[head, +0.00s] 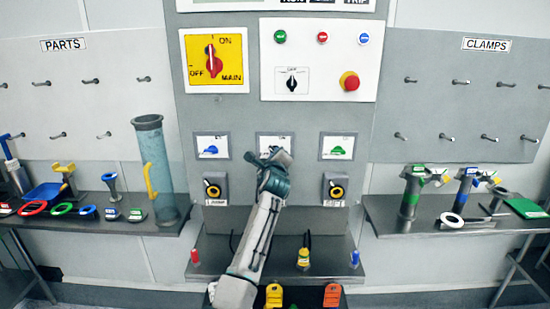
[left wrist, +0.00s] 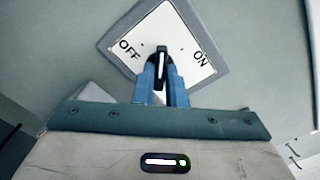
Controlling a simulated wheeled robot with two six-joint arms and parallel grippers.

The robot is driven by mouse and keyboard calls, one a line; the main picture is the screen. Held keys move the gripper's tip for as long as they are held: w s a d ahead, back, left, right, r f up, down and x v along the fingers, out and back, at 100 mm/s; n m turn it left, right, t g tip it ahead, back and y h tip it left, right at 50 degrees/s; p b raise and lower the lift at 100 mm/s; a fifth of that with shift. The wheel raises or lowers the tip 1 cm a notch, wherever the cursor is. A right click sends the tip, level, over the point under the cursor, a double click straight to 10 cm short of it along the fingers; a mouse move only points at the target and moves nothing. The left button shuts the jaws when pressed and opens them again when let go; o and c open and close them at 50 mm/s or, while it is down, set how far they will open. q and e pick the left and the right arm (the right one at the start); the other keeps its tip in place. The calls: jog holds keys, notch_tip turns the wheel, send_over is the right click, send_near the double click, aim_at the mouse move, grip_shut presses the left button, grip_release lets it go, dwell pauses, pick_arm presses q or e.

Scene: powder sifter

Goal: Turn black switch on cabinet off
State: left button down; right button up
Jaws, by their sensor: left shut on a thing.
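The black switch (left wrist: 162,62) sits on a white plate (left wrist: 180,35) marked OFF at left and ON at right in the left wrist view. Its white line points up the picture, between the two words. My left gripper (left wrist: 161,85) is shut on the black switch, with its blue fingers on both sides of it. In the head view my left gripper (head: 268,156) covers the lower part of the middle plate (head: 275,137) on the cabinet (head: 235,115) and hides the switch. My right gripper is not in view.
A blue switch (head: 210,150) and a green switch (head: 338,151) flank the middle plate. Key locks (head: 213,189) sit below. Above are the red main switch (head: 213,63), a small black selector (head: 292,82) and a red button (head: 349,82). A lower shelf (head: 325,268) juts out below.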

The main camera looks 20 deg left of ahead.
pick_arm(q)
jog(key=shift+f+n+b, duration=0.1)
jog(key=shift+n+b, duration=1.85)
jog(key=shift+n, duration=2.25)
jog(key=c, duration=1.5)
grip_release()
jog(key=b+v, duration=0.3)
jog(key=v, duration=0.8)
